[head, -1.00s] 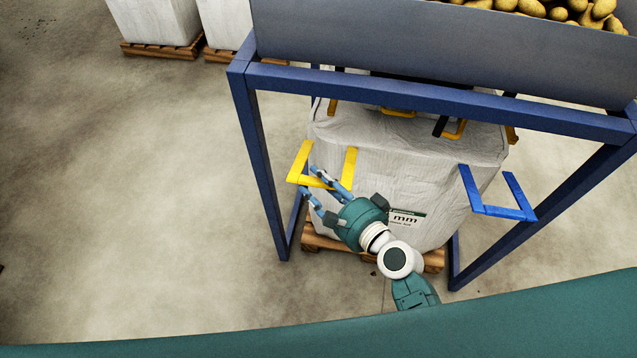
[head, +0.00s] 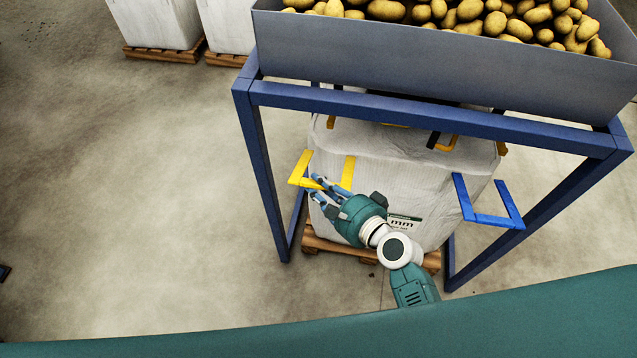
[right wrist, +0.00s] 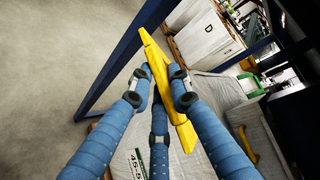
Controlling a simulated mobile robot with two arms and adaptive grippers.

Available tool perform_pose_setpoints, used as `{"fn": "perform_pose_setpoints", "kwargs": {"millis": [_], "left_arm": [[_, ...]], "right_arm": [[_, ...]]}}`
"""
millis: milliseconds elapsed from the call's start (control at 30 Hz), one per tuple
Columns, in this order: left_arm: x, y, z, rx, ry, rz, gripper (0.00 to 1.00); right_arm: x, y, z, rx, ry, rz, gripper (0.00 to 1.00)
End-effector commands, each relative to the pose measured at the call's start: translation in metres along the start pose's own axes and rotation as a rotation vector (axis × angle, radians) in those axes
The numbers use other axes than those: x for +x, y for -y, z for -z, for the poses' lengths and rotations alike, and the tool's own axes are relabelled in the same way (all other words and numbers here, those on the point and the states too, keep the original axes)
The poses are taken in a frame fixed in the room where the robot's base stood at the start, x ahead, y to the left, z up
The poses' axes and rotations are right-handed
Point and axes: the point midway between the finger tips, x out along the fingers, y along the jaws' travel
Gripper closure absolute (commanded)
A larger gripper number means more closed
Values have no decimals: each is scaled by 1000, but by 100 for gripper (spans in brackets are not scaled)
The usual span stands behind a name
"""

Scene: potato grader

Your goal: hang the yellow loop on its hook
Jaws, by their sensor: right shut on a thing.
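The yellow loop (head: 300,167) is a flat strap with a cross part and two upright sides. It hangs at the front left of the white bag (head: 400,165), under the blue frame. My right gripper (head: 321,187) is shut on the loop's lower part. In the right wrist view the loop (right wrist: 181,115) runs between the blue fingers of the right gripper (right wrist: 159,84). Orange and dark hook-like pieces (head: 448,143) show below the frame bar; which one belongs to the yellow loop I cannot tell. My left gripper is not in view.
The blue frame (head: 430,112) carries a grey bin (head: 440,75) of potatoes, and its left leg stands close to the loop. A blue loop (head: 490,218) hangs at the bag's right. The bag rests on a wooden pallet (head: 330,246). The floor at left is clear.

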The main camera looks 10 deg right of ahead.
Motion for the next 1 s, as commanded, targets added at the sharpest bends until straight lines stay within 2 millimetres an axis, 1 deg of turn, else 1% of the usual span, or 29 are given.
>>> {"fn": "perform_pose_setpoints", "kwargs": {"millis": [33, 267, 400, 600, 700, 1000], "left_arm": [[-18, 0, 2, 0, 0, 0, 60], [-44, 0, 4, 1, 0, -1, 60], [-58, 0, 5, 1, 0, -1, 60], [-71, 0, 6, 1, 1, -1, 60], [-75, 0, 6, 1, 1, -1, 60], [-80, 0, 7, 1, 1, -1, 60]], "right_arm": [[-3, 12, -3, 6, 0, -9, 100], [-1, 37, -1, -1, 0, 1, 100], [2, 60, 2, -8, -2, 12, 100], [8, 82, 8, -9, -2, 14, 100], [10, 89, 10, -9, -3, 13, 100], [14, 98, 15, -10, -3, 13, 100]]}}
